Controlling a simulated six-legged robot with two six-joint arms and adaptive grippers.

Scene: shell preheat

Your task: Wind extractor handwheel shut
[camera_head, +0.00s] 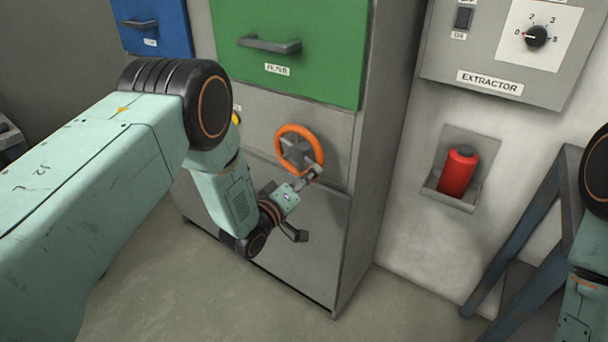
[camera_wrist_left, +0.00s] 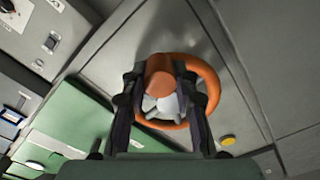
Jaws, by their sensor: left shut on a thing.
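An orange handwheel (camera_head: 281,131) with a grey hub sits on the front of the grey cabinet, below the green FILTER drawer. My left gripper (camera_head: 314,173) is at the lower right of the wheel. In the left wrist view the orange wheel (camera_wrist_left: 207,77) has an orange knob (camera_wrist_left: 159,72) between the two dark fingers of my left gripper (camera_wrist_left: 163,82), and the fingers are shut on it. In the head view the gripper hides the knob. Part of my right arm shows at the right edge, but its gripper is out of view.
A grey EXTRACTOR panel (camera_head: 488,86) with a dial (camera_head: 536,37) pointing near 0 is on the wall at right. A red cylinder (camera_head: 458,172) sits in a wall holder below it. A blue-grey metal stand (camera_head: 517,227) is at lower right. The floor before the cabinet is clear.

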